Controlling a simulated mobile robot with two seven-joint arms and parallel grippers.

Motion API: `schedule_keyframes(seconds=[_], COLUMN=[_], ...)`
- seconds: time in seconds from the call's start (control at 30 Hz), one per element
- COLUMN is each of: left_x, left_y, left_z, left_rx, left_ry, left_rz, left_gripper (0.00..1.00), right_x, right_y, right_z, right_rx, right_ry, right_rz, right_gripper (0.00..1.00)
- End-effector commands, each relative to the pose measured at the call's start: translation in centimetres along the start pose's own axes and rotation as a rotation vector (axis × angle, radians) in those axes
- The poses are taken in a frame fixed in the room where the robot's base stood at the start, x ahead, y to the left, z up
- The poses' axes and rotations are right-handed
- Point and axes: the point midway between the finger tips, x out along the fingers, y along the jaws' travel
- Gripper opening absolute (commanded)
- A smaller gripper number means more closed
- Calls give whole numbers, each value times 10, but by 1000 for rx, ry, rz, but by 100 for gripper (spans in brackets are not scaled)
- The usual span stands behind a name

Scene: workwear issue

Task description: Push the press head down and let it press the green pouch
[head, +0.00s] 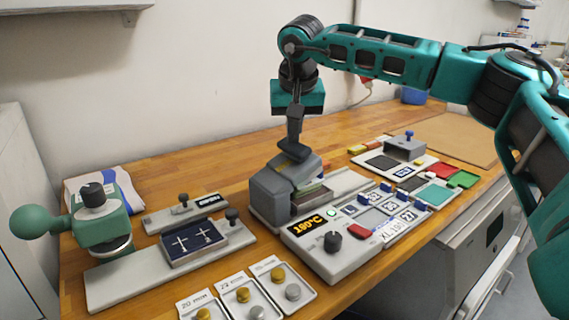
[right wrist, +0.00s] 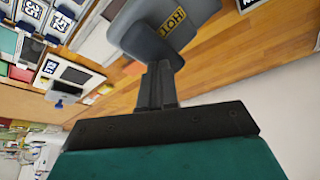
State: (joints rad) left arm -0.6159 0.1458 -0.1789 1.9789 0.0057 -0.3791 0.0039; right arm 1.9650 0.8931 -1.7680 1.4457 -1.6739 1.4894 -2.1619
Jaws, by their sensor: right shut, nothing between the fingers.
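The grey press (head: 268,196) stands mid-table, its head (head: 300,172) over a lower plate. The head also shows in the right wrist view (right wrist: 145,38), with a yellow HOT label. A green edge, apparently the green pouch (head: 313,188), shows under the head; most of it is hidden. My right gripper (head: 293,150) is shut and empty, pointing down, with its fingertips at the top of the head. In the right wrist view the fingers (right wrist: 160,75) reach the head; I cannot tell whether they press on it. My left gripper is not in view.
A control box (head: 332,245) with a 180°C display and dark knob stands in front of the press. A green-handled device (head: 95,220) and a plate with a dark cloth (head: 194,243) are at left. Small trays (head: 283,284) line the front edge. Bare wood lies behind the press.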

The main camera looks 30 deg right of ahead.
Motion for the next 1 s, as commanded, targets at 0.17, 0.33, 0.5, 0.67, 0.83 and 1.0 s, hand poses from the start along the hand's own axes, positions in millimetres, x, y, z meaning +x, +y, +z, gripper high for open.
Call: schedule_keyframes(seconds=[0.17, 0.33, 0.5, 0.67, 0.83, 1.0], left_x=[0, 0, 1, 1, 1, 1], left_y=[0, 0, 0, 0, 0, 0], left_z=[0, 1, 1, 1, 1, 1], left_rx=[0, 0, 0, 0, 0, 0], left_ry=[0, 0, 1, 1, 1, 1], left_rz=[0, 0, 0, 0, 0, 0], left_gripper=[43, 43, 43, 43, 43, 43], right_x=[4, 8, 13, 17, 18, 18], right_y=[2, 6, 8, 11, 11, 11], right_z=[0, 0, 1, 1, 1, 2], right_rx=[0, 0, 0, -1, -1, -2], right_ry=[-1, -2, -2, -4, -4, -6], right_rz=[1, 1, 2, 2, 2, 2], right_gripper=[0, 0, 0, 0, 0, 0])
